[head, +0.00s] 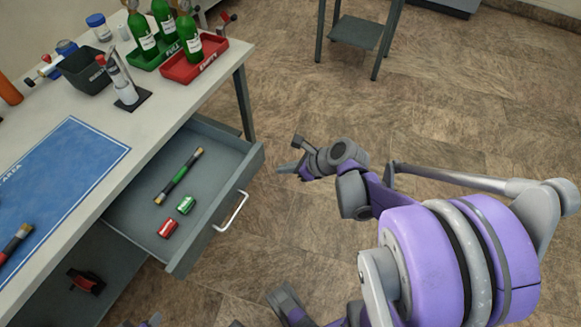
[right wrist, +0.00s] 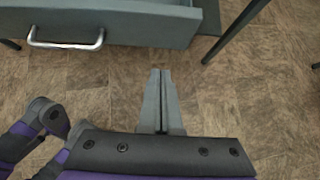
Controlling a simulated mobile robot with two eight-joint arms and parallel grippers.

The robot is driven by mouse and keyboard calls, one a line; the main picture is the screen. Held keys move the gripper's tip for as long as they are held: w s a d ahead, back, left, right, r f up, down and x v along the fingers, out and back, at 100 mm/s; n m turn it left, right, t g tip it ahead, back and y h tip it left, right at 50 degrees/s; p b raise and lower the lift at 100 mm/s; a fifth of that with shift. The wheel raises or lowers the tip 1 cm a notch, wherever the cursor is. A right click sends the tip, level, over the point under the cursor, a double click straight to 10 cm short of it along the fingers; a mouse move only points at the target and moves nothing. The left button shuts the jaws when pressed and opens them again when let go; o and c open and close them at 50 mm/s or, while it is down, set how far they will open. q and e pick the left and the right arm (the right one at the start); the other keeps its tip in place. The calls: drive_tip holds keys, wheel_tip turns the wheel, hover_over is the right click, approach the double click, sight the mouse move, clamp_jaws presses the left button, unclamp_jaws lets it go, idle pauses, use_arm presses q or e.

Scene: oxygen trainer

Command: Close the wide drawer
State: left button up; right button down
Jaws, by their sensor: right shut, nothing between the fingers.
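The wide drawer (head: 143,217) stands pulled out from under the workbench in the head view, with a silver bar handle (head: 232,212) on its front. A green-banded dark tube, a green block and a red block lie inside it. My right gripper (head: 284,169) is shut and empty, just to the right of the drawer front's far end, not touching the handle. In the right wrist view the shut fingers (right wrist: 160,75) point toward the drawer front (right wrist: 120,25), to the right of the handle (right wrist: 65,42), with floor below them. My left gripper cannot be made out in the head view.
The workbench top (head: 165,115) holds a blue mat (head: 60,170), a black bin (head: 84,72), and green bottles in a green tray and a red tray (head: 194,62). A bench leg (head: 244,103) stands behind the drawer. A small grey table (head: 356,32) stands farther off. Floor to the right is open.

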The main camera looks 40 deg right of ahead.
sight(256, 166)
drive_tip(key=shift+w+a+f+b, duration=0.15)
drive_tip(key=shift+w+a+f, duration=0.35)
drive_tip(key=shift+w, duration=0.55)
drive_tip(key=shift+w+a+f+b, duration=0.2)
drive_tip(key=shift+w+a+f, duration=0.25)
drive_tip(key=shift+w, duration=0.65)
drive_tip(key=shift+w+a+f+b, duration=0.15)
drive_tip(key=shift+w+a+f, duration=0.3)
drive_tip(key=shift+w, duration=0.6)
drive_tip(key=shift+w, duration=0.1)
drive_tip(key=w+a+b, duration=0.1)
drive_tip(key=w+a, duration=0.2)
drive_tip(key=w, duration=0.5)
drive_tip(key=w+a+b, duration=0.1)
drive_tip(key=w+a, duration=0.2)
drive_tip(key=w, duration=0.5)
drive_tip(key=w+a, duration=0.4)
drive_tip(key=w, duration=0.4)
drive_tip(key=shift+f+b, duration=0.1)
drive_tip(key=shift+b, duration=0.3)
drive_tip(key=shift+w+a, duration=0.15)
drive_tip(key=shift+w, duration=0.4)
drive_tip(key=shift+r, duration=0.2)
